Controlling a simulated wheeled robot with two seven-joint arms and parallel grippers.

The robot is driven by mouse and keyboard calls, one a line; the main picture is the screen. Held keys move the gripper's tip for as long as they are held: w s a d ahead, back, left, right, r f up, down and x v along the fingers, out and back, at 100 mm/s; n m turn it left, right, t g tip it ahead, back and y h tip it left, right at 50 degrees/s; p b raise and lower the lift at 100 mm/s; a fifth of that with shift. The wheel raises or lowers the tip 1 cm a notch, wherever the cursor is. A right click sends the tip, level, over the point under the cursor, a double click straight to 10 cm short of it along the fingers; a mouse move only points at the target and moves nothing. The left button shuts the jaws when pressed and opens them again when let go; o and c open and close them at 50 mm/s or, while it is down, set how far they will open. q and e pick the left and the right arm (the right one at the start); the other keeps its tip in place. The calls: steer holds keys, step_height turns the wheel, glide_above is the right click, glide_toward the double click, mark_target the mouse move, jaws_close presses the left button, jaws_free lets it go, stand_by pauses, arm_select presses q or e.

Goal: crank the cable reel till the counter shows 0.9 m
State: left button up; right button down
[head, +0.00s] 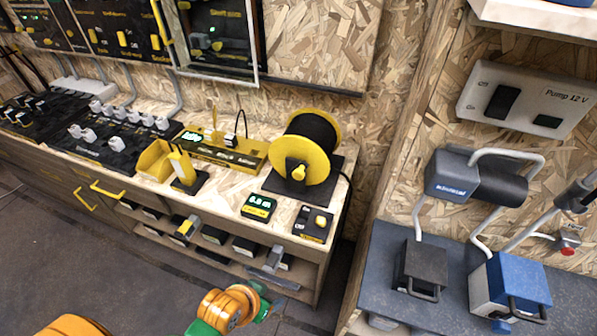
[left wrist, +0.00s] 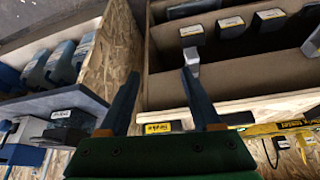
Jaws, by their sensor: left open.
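The cable reel (head: 325,133) has yellow discs with black cable wound between them and stands on a black base at the right end of the wooden counter. Its yellow crank knob (head: 298,173) faces the front. The small counter (head: 259,205) in front of the reel has green digits that seem to read 0.0 m, though they are small. My left gripper (head: 270,287) is low in front of the cabinet, below and apart from the reel. In the left wrist view its two fingers (left wrist: 160,75) are spread with nothing between them. My right gripper is not in view.
A black switch box (head: 313,224) sits on the counter's front right corner. Left of the reel are a yellow terminal strip (head: 225,153) and a yellow bin (head: 154,160). Open shelves (head: 222,257) lie under the counter. A blue-grey bench (head: 383,270) with boxes stands at the right.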

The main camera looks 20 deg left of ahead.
arm_select(q)
steer(key=w+d+r+t+h, duration=0.2)
steer(key=w+r+t, duration=0.5)
steer(key=w, duration=0.4)
steer(key=n+t+y, duration=0.2)
steer(key=t, duration=0.4)
glide_toward(298, 177)
steer(key=w, duration=0.4)
steer(key=shift+d+r, duration=0.1)
steer(key=shift+r, duration=0.05)
steer(key=w, duration=0.6)
steer(key=shift+w+d, duration=0.1)
steer(key=shift+w, duration=0.3)
jaws_close()
steer(key=shift+s, duration=0.1)
